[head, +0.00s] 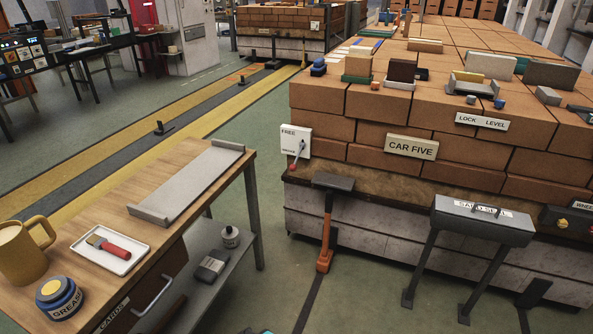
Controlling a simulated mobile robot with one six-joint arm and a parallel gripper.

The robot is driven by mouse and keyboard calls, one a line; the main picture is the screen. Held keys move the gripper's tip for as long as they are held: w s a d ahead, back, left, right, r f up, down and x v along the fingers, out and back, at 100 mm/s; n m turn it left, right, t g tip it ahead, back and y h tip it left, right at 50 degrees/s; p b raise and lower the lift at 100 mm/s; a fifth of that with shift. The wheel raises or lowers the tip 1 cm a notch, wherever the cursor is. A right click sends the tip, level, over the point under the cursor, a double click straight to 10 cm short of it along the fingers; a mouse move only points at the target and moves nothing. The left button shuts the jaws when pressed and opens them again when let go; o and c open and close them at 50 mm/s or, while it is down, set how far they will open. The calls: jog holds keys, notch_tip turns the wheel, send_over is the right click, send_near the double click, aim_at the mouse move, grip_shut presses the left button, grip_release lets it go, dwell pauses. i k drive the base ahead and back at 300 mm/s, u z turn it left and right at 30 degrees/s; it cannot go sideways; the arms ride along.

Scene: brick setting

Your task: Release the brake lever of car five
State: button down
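Car five (350,160) is a brick-stacked car on a pale, weathered base, at the right of the head view. A cream plate (411,147) on its side reads CAR FIVE. At its near left corner is a white plate (289,134) marked FREE at the top; its lower wording is too small to read. A small lever (298,156) with a red tip crosses this plate, pointing down and left, away from the FREE mark. An orange upright bar (327,222) with a dark, flat top stands in front of the car; I cannot tell what it is. My gripper is not in view.
A wooden bench (180,222) at left holds a mug (22,250), grease tin (59,297), brush tray (110,249) and grey channel. A grey stand (483,222) stands before the car at right. Green floor (270,200) is open between bench and car.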

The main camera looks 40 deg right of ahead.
aim_at(293, 167)
jog(key=u, duration=0.05)
jog(key=i, duration=0.95)
jog(key=z, duration=0.05)
